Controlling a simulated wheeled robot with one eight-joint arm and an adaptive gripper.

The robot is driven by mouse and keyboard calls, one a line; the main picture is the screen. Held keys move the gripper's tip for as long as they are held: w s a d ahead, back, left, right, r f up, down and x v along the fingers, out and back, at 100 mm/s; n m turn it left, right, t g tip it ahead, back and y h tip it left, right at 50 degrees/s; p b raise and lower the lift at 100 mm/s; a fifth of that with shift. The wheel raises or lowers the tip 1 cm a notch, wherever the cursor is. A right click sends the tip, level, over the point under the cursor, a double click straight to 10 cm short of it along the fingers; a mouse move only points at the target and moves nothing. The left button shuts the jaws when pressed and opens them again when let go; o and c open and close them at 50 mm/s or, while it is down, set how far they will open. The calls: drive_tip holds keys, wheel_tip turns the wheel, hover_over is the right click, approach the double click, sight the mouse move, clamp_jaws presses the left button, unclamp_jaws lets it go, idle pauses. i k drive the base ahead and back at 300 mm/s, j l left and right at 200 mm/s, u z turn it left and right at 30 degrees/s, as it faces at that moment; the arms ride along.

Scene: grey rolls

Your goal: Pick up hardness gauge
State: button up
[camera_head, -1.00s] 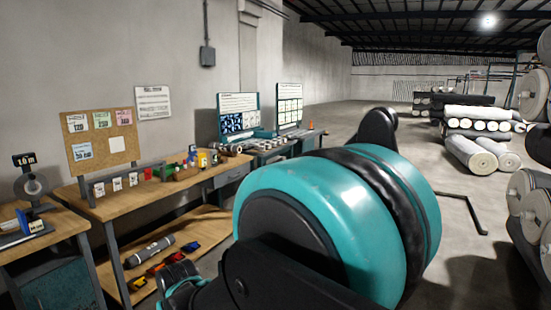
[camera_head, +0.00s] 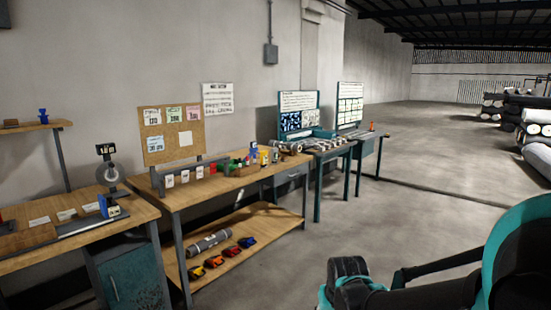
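I cannot single out the hardness gauge for sure. Small tools stand at the back of the middle workbench (camera_head: 225,182), among them a blue item (camera_head: 253,150), a yellow item (camera_head: 264,159) and a green item (camera_head: 227,165). Another blue device (camera_head: 110,207) stands on the left bench (camera_head: 138,210). All are small and lack detail at this distance. Teal and black parts of my own arm fill the lower right. I see no gripper fingers, and nothing of mine touches the benches.
The middle bench's lower shelf (camera_head: 255,232) holds a grey roll (camera_head: 209,242) and several small coloured tools. A teal-legged table (camera_head: 333,152) with display boards is further right. Open floor (camera_head: 400,215) lies right of the benches; fabric rolls are stacked far right.

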sight(274, 150)
drive_tip(key=i, duration=3.6)
